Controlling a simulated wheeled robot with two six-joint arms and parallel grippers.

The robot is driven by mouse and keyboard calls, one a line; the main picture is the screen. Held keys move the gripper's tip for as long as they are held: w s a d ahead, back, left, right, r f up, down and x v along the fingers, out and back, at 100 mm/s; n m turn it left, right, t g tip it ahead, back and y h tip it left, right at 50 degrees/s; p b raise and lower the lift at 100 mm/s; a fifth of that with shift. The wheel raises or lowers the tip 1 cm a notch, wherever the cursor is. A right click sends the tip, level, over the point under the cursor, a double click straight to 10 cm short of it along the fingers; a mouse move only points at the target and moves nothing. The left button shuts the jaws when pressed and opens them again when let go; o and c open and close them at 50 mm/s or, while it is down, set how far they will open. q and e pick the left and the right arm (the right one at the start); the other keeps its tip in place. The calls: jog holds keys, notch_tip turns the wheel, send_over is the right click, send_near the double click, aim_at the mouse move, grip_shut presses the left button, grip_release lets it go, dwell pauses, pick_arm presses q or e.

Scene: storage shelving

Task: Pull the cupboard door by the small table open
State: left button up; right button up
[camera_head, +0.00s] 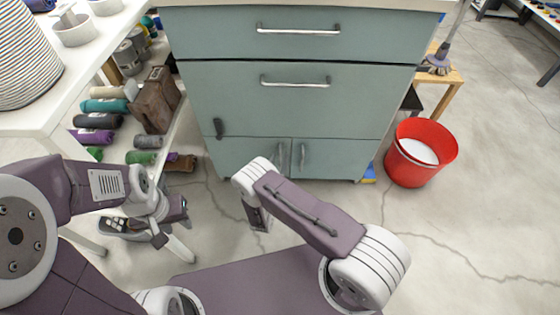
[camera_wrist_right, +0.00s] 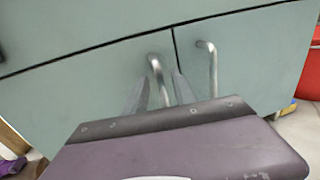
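The grey-green cabinet (camera_head: 250,100) has two doors at its bottom, each closed with an upright metal handle. The left door (camera_head: 245,155) has its handle (camera_head: 281,156) beside the centre seam; the right door (camera_head: 335,158) has its handle (camera_head: 302,155) just across it. In the right wrist view my right gripper (camera_wrist_right: 160,92) is open, its fingers apart on either side of the left door's handle (camera_wrist_right: 158,78); contact cannot be told. In the head view its fingers are hidden by my arm. My left gripper (camera_head: 168,228) hangs low at left, away from the doors; its fingers are unclear.
A white table (camera_head: 85,75) stands left of the cabinet, with rolled cloths and a brown box (camera_head: 155,100) on shelving beside it. A small wooden table (camera_head: 448,80) with a brush stands at right, behind a red bucket (camera_head: 420,152).

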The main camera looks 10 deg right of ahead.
jog(key=shift+w+d, duration=0.3)
jog(key=shift+w, duration=0.35)
grip_shut()
dwell(1.0)
